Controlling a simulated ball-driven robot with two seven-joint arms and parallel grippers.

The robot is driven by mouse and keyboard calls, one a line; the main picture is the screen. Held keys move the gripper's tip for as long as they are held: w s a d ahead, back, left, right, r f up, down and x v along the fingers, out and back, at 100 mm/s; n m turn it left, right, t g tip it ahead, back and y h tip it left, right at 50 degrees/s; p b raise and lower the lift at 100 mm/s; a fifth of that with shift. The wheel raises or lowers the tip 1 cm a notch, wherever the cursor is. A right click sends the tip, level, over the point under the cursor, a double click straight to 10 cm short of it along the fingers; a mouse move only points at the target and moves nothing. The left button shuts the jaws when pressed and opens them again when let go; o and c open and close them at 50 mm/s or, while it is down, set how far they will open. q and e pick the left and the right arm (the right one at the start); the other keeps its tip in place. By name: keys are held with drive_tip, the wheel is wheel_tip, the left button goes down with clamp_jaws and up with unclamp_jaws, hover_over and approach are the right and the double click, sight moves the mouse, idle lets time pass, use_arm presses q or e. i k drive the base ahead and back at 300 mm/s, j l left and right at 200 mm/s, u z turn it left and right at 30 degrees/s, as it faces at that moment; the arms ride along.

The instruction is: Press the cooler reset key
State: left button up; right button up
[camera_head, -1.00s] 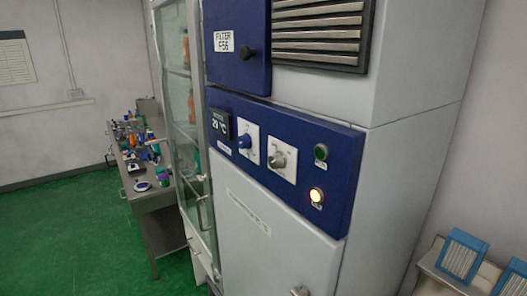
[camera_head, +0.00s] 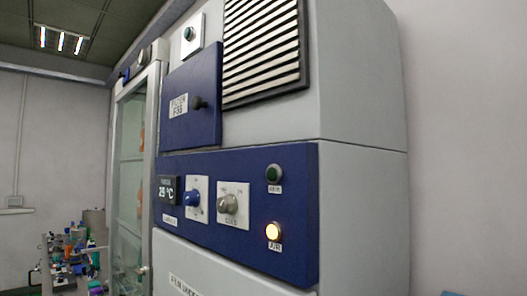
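The grey cabinet (camera_head: 357,190) carries a blue control panel (camera_head: 225,242). On the panel are a display (camera_head: 168,188) reading about 29 °C, a blue knob (camera_head: 192,198) and a grey knob (camera_head: 229,204). To their right are a dark green round button (camera_head: 274,174) and, below it, a lit yellowish button (camera_head: 273,231). Another green button (camera_head: 188,33) sits on a white plate at the cabinet's top left. The button labels are too small to read, so I cannot tell which is the cooler reset key. Neither gripper is in view.
A blue filter door (camera_head: 190,125) with a black knob and a slatted vent (camera_head: 262,50) are above the panel. A glass-fronted cabinet (camera_head: 128,170) stands to the left, with a cluttered bench (camera_head: 75,265) beyond. A plain wall is at right.

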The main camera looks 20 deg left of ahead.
sight(187, 33)
drive_tip(key=u, duration=1.2)
drive_tip(key=k, duration=0.1)
